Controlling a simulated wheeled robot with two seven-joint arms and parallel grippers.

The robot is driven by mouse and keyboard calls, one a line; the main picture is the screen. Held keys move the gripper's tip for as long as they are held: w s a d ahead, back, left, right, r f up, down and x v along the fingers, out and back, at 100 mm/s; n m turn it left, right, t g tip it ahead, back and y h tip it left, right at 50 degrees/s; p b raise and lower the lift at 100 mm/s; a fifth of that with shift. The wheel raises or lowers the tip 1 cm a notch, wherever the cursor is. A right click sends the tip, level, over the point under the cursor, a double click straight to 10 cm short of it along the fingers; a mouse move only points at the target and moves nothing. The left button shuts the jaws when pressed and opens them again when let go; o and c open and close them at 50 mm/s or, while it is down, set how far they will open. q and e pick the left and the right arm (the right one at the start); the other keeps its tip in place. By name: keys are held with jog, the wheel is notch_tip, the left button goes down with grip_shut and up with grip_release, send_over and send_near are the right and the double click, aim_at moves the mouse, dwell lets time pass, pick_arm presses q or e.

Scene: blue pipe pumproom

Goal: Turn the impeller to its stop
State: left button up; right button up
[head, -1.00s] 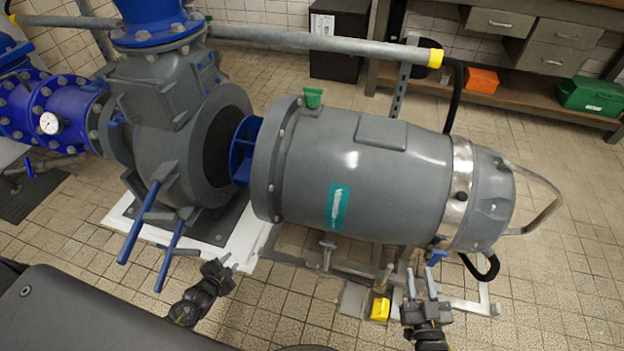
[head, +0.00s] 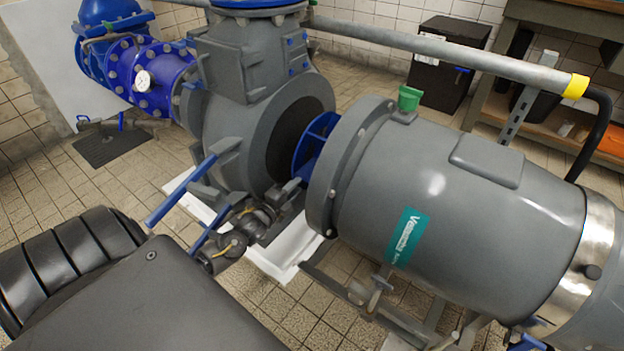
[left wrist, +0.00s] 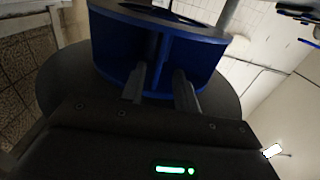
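The blue impeller (head: 314,143) sits at the front of the grey motor unit (head: 440,200), facing the round opening of the grey pump casing (head: 262,135). My left gripper (head: 289,187) is in the gap between casing and motor, at the lower edge of the impeller. In the left wrist view, the impeller (left wrist: 112,45) fills the upper middle, with its curved rim and an upright vane. The two fingers of the left gripper (left wrist: 162,82) stand apart, one on each side of the vane. Whether they touch it is unclear. My right gripper is out of view.
A grey rail (head: 440,52) with a yellow end runs above the motor. Blue-ended handles (head: 180,190) stick out from the casing near my left arm. A motor stand (head: 345,285) is below. A black cabinet (head: 447,65) and a workbench stand behind.

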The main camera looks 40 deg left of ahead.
aim_at(309, 175)
pick_arm(q)
jog(key=w+b, duration=0.2)
jog(key=w, duration=0.5)
jog(key=shift+w, duration=0.15)
jog(key=shift+c, duration=0.4)
grip_shut()
jog(key=shift+f, duration=0.1)
